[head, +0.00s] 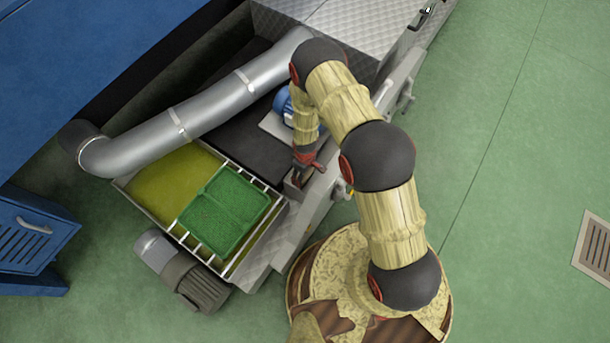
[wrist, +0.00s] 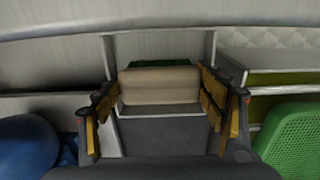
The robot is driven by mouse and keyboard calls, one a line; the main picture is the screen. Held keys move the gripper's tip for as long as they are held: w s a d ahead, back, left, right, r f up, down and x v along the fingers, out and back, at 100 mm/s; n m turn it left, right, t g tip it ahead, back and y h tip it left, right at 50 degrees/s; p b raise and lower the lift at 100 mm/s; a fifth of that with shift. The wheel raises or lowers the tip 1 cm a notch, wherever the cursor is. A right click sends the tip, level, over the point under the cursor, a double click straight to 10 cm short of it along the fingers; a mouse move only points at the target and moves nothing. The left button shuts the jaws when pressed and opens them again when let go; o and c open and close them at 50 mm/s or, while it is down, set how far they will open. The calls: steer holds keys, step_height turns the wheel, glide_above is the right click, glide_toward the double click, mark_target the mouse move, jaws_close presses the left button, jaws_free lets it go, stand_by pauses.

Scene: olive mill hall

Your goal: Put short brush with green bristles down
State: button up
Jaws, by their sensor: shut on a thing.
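My gripper (head: 301,172) points down over the near side of the metal machine, beside a narrow grey metal compartment. In the wrist view its two yellow-brown fingers stand on either side of the short brush (wrist: 160,86) and are shut on it. The brush has a pale beige wooden body, with a dark green strip of bristles showing along its far edge. Grey metal walls rise around the brush in that view. I cannot tell whether the brush touches the surface beneath it. In the head view the brush is hidden or too small to make out.
A green perforated tray (head: 226,212) lies over the yellow-green tank left of my gripper; it also shows in the wrist view (wrist: 288,141). A blue motor (head: 284,103) stands behind my gripper. A thick silver pipe (head: 210,108) crosses the machine. Green floor is clear at the right.

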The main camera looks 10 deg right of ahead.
steer(key=shift+f, duration=0.3)
steer(key=o, duration=1.5)
steer(key=shift+o, duration=0.2)
